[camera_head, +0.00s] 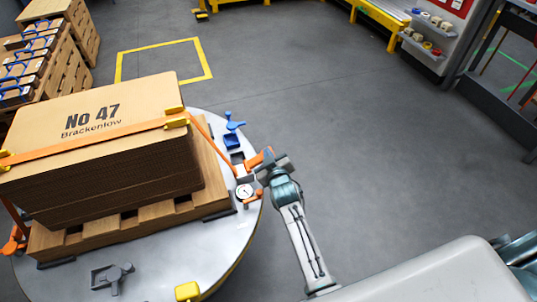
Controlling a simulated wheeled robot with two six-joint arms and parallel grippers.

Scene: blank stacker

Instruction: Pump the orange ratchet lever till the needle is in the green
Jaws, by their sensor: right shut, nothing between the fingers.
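The orange ratchet lever (252,163) sticks out at the right edge of the round grey table, beside the cardboard stack. My right gripper (268,165) is shut at the lever's outer end and hides part of it. Nothing is between its fingers; whether it touches the lever I cannot tell. A round white gauge (244,191) sits just below the lever. Its needle is too small to read against the green. An orange strap (100,138) runs over the stack and down towards the lever. My left gripper is not in view.
The cardboard stack (100,180) stands on a wooden pallet (140,222) on the round table (185,268). Blue parts (233,141) lie behind the lever. A grey clamp-like part (112,276) and a yellow block (187,291) are in front. The floor to the right is clear.

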